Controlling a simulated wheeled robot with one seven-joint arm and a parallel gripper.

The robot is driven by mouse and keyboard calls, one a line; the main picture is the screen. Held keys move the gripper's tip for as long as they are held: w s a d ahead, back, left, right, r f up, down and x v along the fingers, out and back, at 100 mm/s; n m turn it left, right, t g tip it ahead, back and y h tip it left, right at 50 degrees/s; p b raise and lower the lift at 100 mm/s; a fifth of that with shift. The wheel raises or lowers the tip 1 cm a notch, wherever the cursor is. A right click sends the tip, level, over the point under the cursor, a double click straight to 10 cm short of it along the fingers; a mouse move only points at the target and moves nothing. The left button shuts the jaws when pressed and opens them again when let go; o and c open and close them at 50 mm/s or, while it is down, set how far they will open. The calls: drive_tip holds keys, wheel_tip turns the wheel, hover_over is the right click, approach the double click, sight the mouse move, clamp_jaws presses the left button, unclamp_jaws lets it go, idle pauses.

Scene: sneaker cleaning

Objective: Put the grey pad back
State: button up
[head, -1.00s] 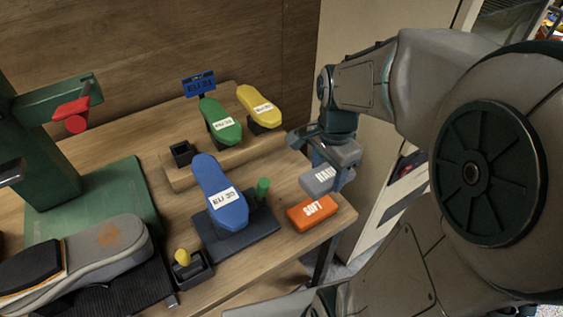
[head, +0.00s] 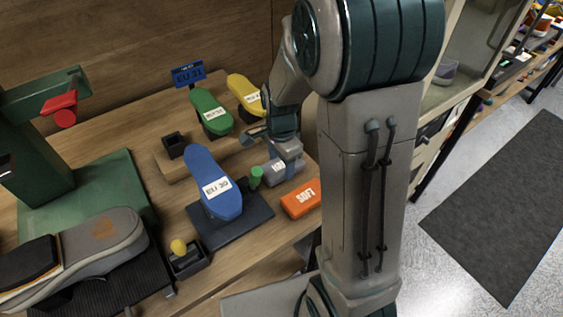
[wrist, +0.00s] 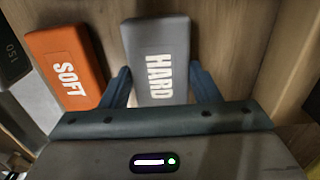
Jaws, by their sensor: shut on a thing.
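The grey pad, labelled HARD, (head: 279,169) is between the fingers of my gripper (head: 288,158), at the right part of the table. In the wrist view the grey pad (wrist: 160,60) lies between the two blue fingers, its label facing up. My gripper is shut on it. An orange pad labelled SOFT (head: 301,199) lies on the table in front of it; in the wrist view the orange pad (wrist: 66,68) is just left of the grey one. Whether the grey pad touches the tabletop is hard to tell.
Green (head: 211,110) and yellow (head: 243,90) forms stand behind on a wooden riser. A grey sneaker (head: 85,250) is at front left.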

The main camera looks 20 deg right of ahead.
sight(281, 165)
drive_tip(key=shift+f, duration=0.3)
drive_tip(key=shift+f, duration=0.15)
drive_tip(key=o, duration=1.2)
drive_tip(key=shift+c, duration=0.2)
wheel_tip(281, 165, up, 12)
drive_tip(key=s+r+n+t, duration=0.2)
drive_tip(key=s+n, duration=1.2)
drive_tip(key=shift+r+t+p, duration=0.3)
drive_tip(key=shift+r+t, duration=0.1)
